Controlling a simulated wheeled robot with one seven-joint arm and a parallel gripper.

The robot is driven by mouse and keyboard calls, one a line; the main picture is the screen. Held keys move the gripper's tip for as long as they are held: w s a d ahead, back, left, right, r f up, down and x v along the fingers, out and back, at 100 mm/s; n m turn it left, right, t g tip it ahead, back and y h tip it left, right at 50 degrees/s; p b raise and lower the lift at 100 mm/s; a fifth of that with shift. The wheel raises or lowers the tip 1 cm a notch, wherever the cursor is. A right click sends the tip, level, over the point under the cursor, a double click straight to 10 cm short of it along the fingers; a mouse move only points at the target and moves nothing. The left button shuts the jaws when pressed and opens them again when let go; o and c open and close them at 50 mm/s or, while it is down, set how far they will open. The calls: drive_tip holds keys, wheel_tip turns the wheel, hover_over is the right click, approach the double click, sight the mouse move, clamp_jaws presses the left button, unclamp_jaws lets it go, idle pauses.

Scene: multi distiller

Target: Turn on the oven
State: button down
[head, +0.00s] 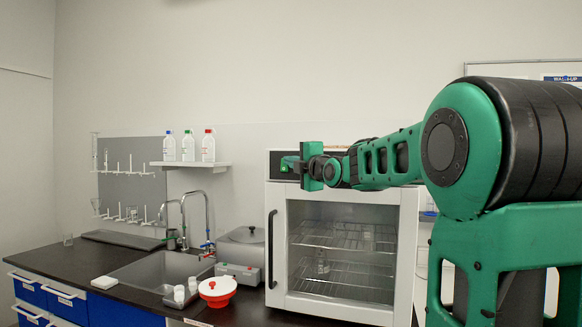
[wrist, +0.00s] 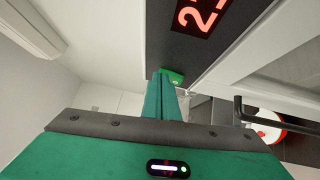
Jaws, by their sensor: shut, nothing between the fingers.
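The oven (head: 411,250) is a white cabinet with a glass front door, closed, with wire shelves inside. Its dark control panel (wrist: 183,47) runs along the top and shows red lit digits (wrist: 200,15) in the wrist view. A bright green switch (wrist: 173,76) sits at the panel's end; it also shows at the panel's left in the head view (head: 284,168). My gripper (head: 291,161) is shut and empty, in front of the panel's left end. In the wrist view its fingertips (wrist: 160,75) are right at the switch and partly cover it. I cannot tell whether they touch it.
The oven's dark door handle (head: 271,248) sticks out at the door's left edge. Left of the oven are a grey lidded bath (head: 241,250), a red and white round vessel (head: 217,292), a sink (head: 163,272) and taps. My arm covers the panel's right part.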

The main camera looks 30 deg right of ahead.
drive_tip(key=shift+a, duration=0.45)
drive_tip(key=s+a+r, duration=0.1)
drive_tip(key=s+a, duration=0.2)
drive_tip(key=s, duration=0.9)
drive_tip(key=shift+s+r, duration=0.15)
drive_tip(key=shift+r, duration=0.15)
drive_tip(key=s+f+m+g, duration=0.3)
drive_tip(key=f+m, duration=0.1)
drive_tip(key=f, duration=0.5)
drive_tip(key=s+d+f+m+g, duration=0.1)
drive_tip(key=s+f+m+g, duration=0.25)
drive_tip(key=f, duration=0.55)
drive_tip(key=s+f+m+g, duration=0.3)
drive_tip(key=s+f+m, duration=0.1)
drive_tip(key=f, duration=0.5)
drive_tip(key=s+a+f+m+g+y, duration=0.1)
drive_tip(key=s+f+m+g, duration=0.3)
drive_tip(key=s, duration=0.7)
drive_tip(key=s+a+f+m+g, duration=0.4)
drive_tip(key=s+f+m, duration=0.4)
drive_tip(key=s+f, duration=0.4)
drive_tip(key=shift+s+f+m+g+y, duration=0.15)
drive_tip(key=shift+s+m+g+y, duration=0.2)
drive_tip(key=shift+g, duration=0.4)
